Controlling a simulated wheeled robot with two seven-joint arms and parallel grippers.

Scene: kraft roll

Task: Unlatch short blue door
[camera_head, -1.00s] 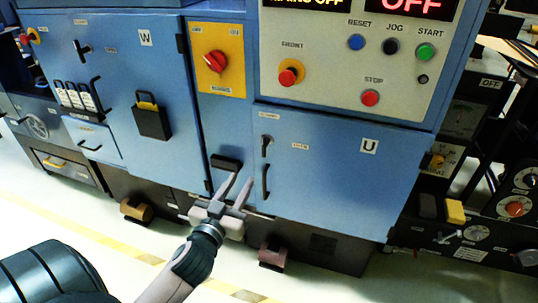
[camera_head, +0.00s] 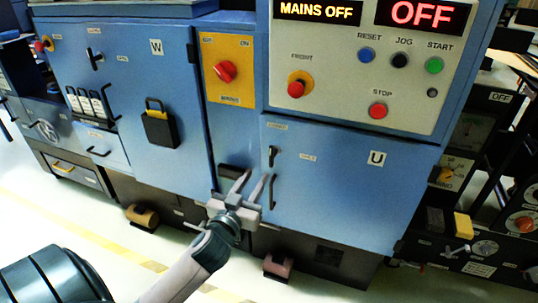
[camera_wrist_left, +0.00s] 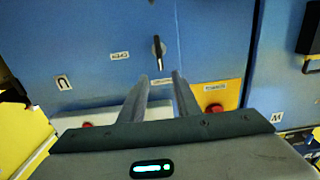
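The short blue door (camera_head: 335,190), marked U, is closed at the lower right of the blue cabinet in the head view. Its small dark latch handle (camera_head: 272,155) is upright near the door's left edge, above a black pull handle (camera_head: 271,190). My left gripper (camera_head: 257,176) is open and empty, fingers pointing up in front of the door's left edge, just below and left of the latch. The left wrist view looks inverted; there the latch (camera_wrist_left: 158,47) lies beyond the open fingertips (camera_wrist_left: 160,76), apart from them. My right gripper is not in view.
A taller blue door (camera_head: 130,95), marked W, with a black padlock box (camera_head: 159,126) stands to the left. Between the doors is a yellow panel with a red rotary switch (camera_head: 225,71). A control panel (camera_head: 345,55) with buttons is above. A dark pedal (camera_head: 278,266) is below.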

